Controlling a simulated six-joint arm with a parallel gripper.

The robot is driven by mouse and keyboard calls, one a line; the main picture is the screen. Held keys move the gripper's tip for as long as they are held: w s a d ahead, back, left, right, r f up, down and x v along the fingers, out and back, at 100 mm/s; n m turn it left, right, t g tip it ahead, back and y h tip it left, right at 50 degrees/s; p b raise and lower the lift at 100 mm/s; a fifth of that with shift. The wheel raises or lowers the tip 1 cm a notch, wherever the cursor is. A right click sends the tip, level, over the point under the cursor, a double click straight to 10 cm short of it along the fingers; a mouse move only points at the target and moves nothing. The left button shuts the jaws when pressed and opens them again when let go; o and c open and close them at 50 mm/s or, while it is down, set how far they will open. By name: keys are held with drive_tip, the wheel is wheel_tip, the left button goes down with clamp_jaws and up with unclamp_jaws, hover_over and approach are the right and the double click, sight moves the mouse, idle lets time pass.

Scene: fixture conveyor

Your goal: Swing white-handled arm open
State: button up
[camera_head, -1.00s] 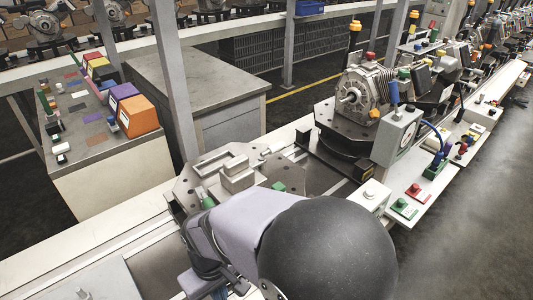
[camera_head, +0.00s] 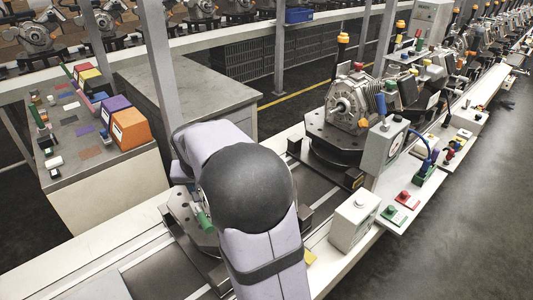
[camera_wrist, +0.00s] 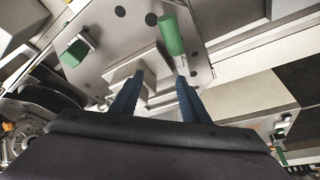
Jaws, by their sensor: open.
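My gripper (camera_wrist: 159,76) shows in the wrist view with two blue fingers, apart and empty. Its fingertips are over a grey fixture plate (camera_wrist: 110,25) with dark holes. A grey stepped block (camera_wrist: 130,66) lies near the left fingertip. A smaller green piece (camera_wrist: 75,52) is to the left. In the head view my arm hides the gripper and most of the fixture; a green handle (camera_head: 204,221) shows beside it. I cannot clearly pick out a white handle.
A motor-like unit (camera_head: 352,100) stands on a dark round base to the right of my arm. A grey control box (camera_head: 384,147) and a white button box (camera_head: 354,220) are close by. A metal cabinet (camera_head: 190,80) stands behind.

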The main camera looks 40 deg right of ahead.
drive_tip(key=w+d+r+m, duration=0.1)
drive_tip(key=w+d, duration=0.1)
drive_tip(key=d, duration=0.2)
drive_tip(key=w+d+r+m+h+p, duration=0.1)
drive_tip(key=w+d+m, duration=0.1)
drive_tip(key=d, duration=0.3)
drive_tip(key=w+d+r+m, duration=0.1)
drive_tip(key=w+d+m, duration=0.1)
drive_tip(key=d, duration=0.2)
drive_tip(key=shift+w+d+r+p, duration=0.1)
drive_tip(key=shift+w+d+p, duration=0.15)
drive_tip(key=shift+w+p, duration=0.1)
drive_tip(key=d+f+m+g+h+p, duration=0.1)
drive_tip(key=d+f+m, duration=0.15)
drive_tip(key=d, duration=0.35)
drive_tip(key=d+f+m, duration=0.1)
drive_tip(key=d+m, duration=0.3)
drive_tip(key=d, duration=0.3)
drive_tip(key=shift+n, duration=0.35)
drive_tip(key=shift+s+p+x, duration=0.15)
drive_tip(key=shift+p+x, duration=0.5)
drive_tip(key=shift+x, duration=0.45)
drive_tip(key=shift+s+p+x, duration=0.2)
drive_tip(key=shift+p+x, duration=0.5)
drive_tip(key=shift+x, duration=0.4)
drive_tip(key=shift+s+p+x, duration=0.15)
drive_tip(key=shift+p+x, duration=0.5)
drive_tip(key=shift+x, duration=0.45)
